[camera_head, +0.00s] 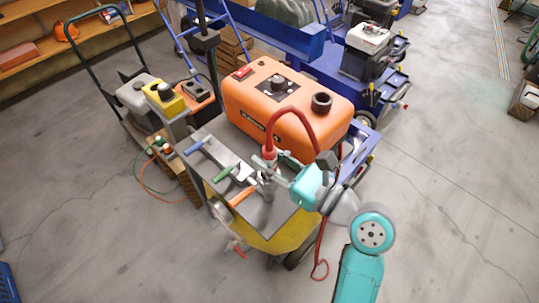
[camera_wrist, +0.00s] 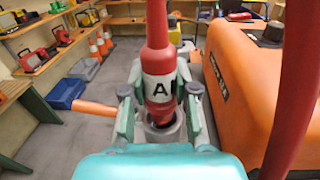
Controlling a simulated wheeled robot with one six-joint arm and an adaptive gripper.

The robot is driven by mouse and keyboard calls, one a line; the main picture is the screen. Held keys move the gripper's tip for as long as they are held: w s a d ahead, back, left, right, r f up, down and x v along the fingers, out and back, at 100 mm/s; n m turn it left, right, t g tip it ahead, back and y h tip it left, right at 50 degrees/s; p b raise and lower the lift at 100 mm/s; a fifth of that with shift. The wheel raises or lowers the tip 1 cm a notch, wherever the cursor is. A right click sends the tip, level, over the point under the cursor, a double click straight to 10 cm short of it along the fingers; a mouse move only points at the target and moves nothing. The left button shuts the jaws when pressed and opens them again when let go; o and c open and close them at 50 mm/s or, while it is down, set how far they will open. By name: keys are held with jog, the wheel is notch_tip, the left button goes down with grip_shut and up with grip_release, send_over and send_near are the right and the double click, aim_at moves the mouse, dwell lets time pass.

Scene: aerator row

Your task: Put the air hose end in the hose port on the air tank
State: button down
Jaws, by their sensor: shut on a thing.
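My gripper (camera_head: 285,170) is shut on the red air hose end (camera_head: 269,153), seen above the cart's grey top. In the wrist view the gripper fingers (camera_wrist: 160,110) stand on both sides of the hose end (camera_wrist: 158,60), which is upright with a white band marked "A". Its lower tip is over or inside a grey round socket (camera_wrist: 165,132); I cannot tell how deep. The red hose (camera_head: 305,118) arches up and over to the right. A large orange tank-like body (camera_head: 290,105) stands behind the gripper, with a black round fitting (camera_head: 321,102) on top.
Blue, green and orange handles (camera_head: 243,196) lie on the cart top left of my gripper. A yellow-topped unit (camera_head: 164,100) and a hand truck (camera_head: 100,50) stand at left. Blue carts (camera_head: 380,85) stand behind.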

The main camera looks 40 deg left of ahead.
jog(key=shift+f, duration=1.15)
jog(key=c, duration=0.8)
grip_release()
jog(key=shift+d, duration=0.1)
jog(key=d, duration=1.2)
